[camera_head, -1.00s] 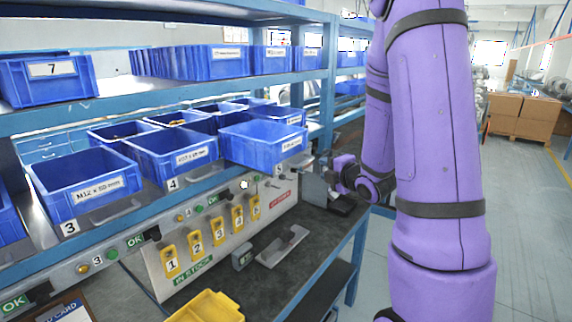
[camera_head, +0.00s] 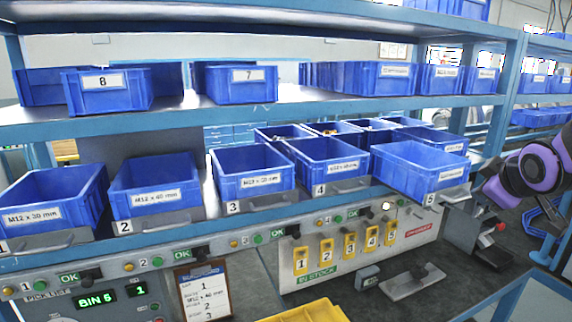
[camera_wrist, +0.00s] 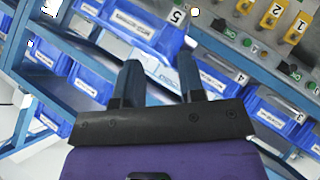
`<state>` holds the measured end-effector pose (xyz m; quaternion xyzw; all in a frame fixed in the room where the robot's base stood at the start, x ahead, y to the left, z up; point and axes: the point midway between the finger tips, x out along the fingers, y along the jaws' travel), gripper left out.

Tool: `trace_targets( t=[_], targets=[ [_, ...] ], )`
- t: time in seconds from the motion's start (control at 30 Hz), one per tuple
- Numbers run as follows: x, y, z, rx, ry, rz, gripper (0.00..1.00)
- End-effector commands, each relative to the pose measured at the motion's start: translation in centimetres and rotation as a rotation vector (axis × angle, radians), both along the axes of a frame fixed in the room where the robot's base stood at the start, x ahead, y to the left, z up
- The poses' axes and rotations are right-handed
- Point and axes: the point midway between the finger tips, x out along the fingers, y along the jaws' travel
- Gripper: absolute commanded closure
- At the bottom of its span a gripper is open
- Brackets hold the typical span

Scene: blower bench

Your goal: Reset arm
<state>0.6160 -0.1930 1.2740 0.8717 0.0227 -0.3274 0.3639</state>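My purple arm (camera_head: 535,168) shows at the right edge of the head view, by the end of the bench. Beyond the fingers are blue bins, the shelf edge and the panel with yellow tags, seen tilted. The bin at position 5 (camera_head: 415,170) sticks out in front of its row in the head view.
Blue bins 1 to 4 (camera_head: 325,165) stand on the lower shelf, with bins 7 (camera_head: 240,85) and 8 (camera_head: 107,92) above. A yellow bin (camera_head: 310,312), a clipboard (camera_head: 203,290) and a grey fixture (camera_head: 412,282) are on or near the bench below. Floor shows at right.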

Motion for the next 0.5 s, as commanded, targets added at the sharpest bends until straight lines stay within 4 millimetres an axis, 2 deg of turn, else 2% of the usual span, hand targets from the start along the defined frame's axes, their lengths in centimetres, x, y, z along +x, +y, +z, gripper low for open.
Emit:
trace_targets(
  t=[0.03,0.2,0.5],
  targets=[
    [-1.1,1.1,0.9,0.053,0.014,-0.030,0.64],
    [-5.6,4.7,2.4,0.254,0.105,-0.157,0.64],
    [-14.8,10.6,4.0,0.534,0.288,-0.357,0.64]
  ],
)
